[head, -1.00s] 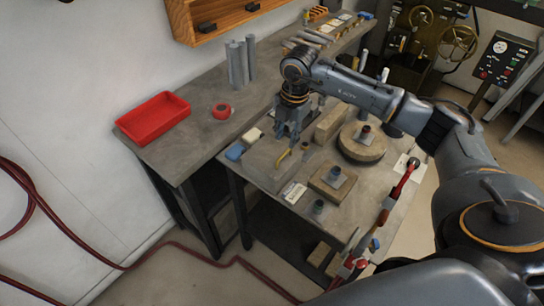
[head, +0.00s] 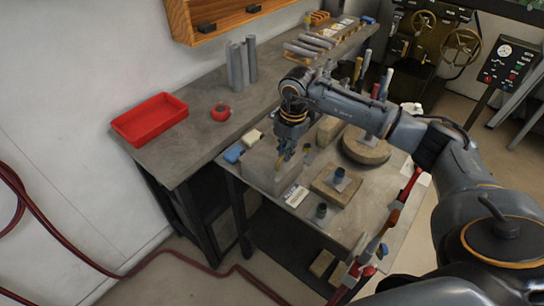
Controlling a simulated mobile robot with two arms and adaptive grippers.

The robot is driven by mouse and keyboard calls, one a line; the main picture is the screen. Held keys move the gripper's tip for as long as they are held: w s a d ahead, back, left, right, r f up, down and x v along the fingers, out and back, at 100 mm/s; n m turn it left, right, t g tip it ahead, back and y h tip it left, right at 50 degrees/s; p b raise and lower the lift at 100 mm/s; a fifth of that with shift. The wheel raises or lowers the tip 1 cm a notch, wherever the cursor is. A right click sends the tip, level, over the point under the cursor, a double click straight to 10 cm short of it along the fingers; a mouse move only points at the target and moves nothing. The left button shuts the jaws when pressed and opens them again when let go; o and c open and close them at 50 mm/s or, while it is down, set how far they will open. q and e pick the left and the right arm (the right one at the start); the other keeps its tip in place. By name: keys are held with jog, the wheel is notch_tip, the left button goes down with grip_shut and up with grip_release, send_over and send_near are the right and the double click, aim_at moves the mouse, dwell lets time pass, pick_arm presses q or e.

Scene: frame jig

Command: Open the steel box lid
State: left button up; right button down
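The grey steel box (head: 262,172) stands at the left end of the near workbench. My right gripper (head: 283,159) points down at the upper end of the handle, right by the box. Its fingers overlap the handle in the picture, and I cannot tell whether they grip it. The lid's edge is hard to make out, so I cannot tell how far it is raised. My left gripper is out of view.
Beside the box are a blue block (head: 233,153), a white label card (head: 295,195) and a wooden block with a grey post (head: 337,186). A round wooden disc (head: 366,150) lies farther right. A red tray (head: 150,119) sits on the back bench. Red clamps (head: 409,185) line the right edge.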

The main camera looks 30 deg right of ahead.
dwell(0.4)
jog(key=shift+w+a+r+p, duration=0.1)
jog(key=shift+w+r+p, duration=0.15)
jog(key=shift+r, duration=0.3)
jog(key=shift+w+r+p, duration=0.1)
jog(key=shift+r+p, duration=0.25)
jog(key=shift+r, duration=0.15)
jog(key=shift+w+a+r, duration=0.1)
jog(key=shift+w+r, duration=0.05)
jog(key=shift+r, duration=0.15)
jog(key=shift+w+a+r+p, duration=0.15)
jog(key=shift+w+r+p, duration=0.15)
jog(key=shift+r, duration=0.2)
jog(key=shift+w+a+r+p, duration=0.1)
jog(key=shift+w+r+p, duration=0.2)
jog(key=shift+r, duration=0.15)
jog(key=shift+w, duration=0.1)
